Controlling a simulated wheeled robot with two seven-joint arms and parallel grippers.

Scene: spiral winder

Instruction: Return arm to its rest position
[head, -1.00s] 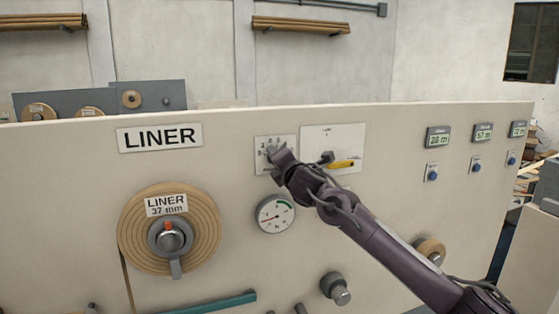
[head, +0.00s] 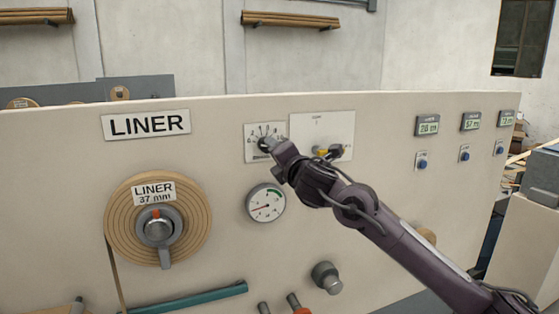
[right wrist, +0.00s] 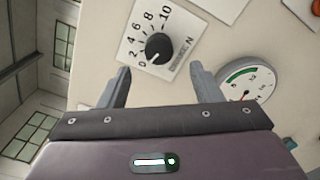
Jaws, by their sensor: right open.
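The knob's pointer is toward the low end of the scale, near 0. In the head view the dial plate (head: 252,142) is partly hidden by the gripper. My left gripper is not in view.
A round gauge (head: 266,203) is below the dial plate. The LINER roll (head: 118,222) is at left. Small displays (head: 428,125) are at right.

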